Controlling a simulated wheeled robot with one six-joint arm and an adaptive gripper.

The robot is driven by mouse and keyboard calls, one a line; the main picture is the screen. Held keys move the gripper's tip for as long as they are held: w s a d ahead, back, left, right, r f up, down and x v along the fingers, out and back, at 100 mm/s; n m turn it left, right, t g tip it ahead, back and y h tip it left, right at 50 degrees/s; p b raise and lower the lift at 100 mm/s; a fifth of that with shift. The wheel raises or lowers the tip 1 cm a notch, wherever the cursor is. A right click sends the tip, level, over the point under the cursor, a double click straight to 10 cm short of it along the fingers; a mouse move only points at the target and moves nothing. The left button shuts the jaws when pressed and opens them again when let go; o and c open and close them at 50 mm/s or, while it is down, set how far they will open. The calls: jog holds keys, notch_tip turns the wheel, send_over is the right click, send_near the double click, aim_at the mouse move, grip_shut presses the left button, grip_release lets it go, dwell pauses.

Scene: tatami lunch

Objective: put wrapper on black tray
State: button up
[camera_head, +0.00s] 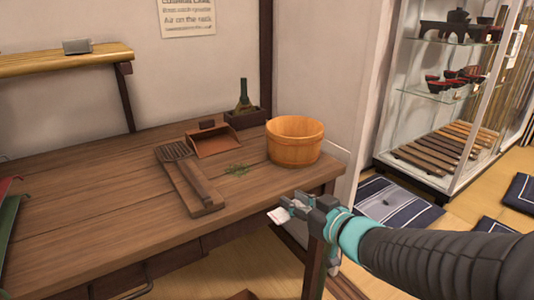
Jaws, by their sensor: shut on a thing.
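My gripper (292,206) reaches in from the right, in front of the wooden table's right front corner. It is shut on a small white piece with a pinkish edge, which looks like the wrapper (277,215). The wrapper sticks out from the fingertips and appears to be held clear of the tabletop. Its far part is hidden by the fingers. I cannot make out a clear black tray in this view. A dark shallow box (258,119) with a green bottle-like thing in it stands at the table's back right.
Red and green edges (9,215) show at far left. The table's left middle is clear. A glass cabinet (440,100) stands right.

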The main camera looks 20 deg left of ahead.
aim_at(254, 174)
jog(key=r+x, duration=0.1)
jog(key=x, duration=0.5)
jog(key=r+x, duration=0.1)
jog(key=x, duration=0.5)
jog(key=r+x, duration=0.1)
jog(key=x, duration=0.4)
jog(key=shift+w+a+r, duration=0.2)
jog(key=shift+w+a, duration=0.25)
jog(key=shift+a, duration=0.15)
jog(key=shift+d+f, duration=0.1)
jog(key=shift+f, duration=0.1)
jog(key=o, duration=0.7)
jog(key=shift+r, duration=0.25)
jog(key=v, duration=1.2)
jog(key=shift+s, duration=0.1)
jog(key=shift+d, duration=0.1)
